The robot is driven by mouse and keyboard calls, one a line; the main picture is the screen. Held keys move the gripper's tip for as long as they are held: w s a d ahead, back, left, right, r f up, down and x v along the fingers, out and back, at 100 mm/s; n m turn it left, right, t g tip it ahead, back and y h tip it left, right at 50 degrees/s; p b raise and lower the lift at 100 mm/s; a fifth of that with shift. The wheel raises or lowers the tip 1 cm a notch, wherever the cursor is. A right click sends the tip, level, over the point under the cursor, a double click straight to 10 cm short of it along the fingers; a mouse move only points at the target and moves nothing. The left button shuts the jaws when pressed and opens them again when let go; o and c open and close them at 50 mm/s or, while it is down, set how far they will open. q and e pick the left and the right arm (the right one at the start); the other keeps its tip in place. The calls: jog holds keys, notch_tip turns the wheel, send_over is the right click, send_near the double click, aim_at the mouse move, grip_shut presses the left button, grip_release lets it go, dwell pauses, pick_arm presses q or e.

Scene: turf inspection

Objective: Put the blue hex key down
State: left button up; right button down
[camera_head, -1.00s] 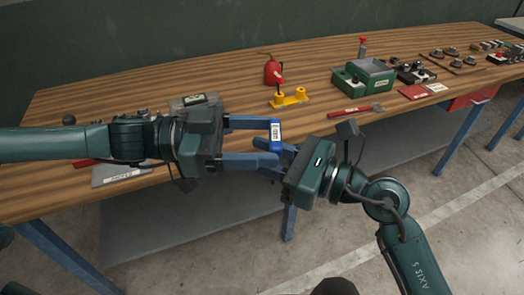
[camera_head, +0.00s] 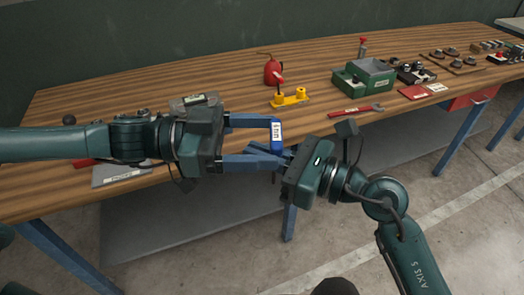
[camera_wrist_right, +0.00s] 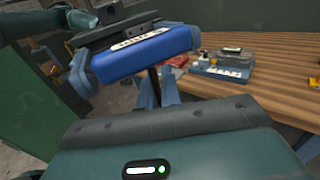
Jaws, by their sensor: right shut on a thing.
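The blue hex key (camera_head: 277,144) has a blue handle with a white label and is held up near the bench's front edge. In the right wrist view its handle (camera_wrist_right: 147,57) lies crosswise, with a dark shaft (camera_wrist_right: 155,84) running down from it. My right gripper (camera_head: 281,160) is shut on the hex key; its blue fingers (camera_wrist_right: 157,92) close around the shaft. My left gripper (camera_head: 275,140) has its fingers wide apart, one by each end of the handle. I cannot tell whether they touch it. The lower shaft is partly hidden.
The wooden bench (camera_head: 215,88) has clear wood in its middle. On it are a red oil can (camera_head: 272,70), a yellow holder (camera_head: 291,97), a green box (camera_head: 363,78), a red wrench (camera_head: 357,110) and a grey labelled plate (camera_head: 118,173) at the left.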

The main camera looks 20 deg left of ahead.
pick_arm(q)
jog(key=o, duration=0.4)
jog(key=shift+c, duration=0.2)
jog(key=shift+r, duration=0.1)
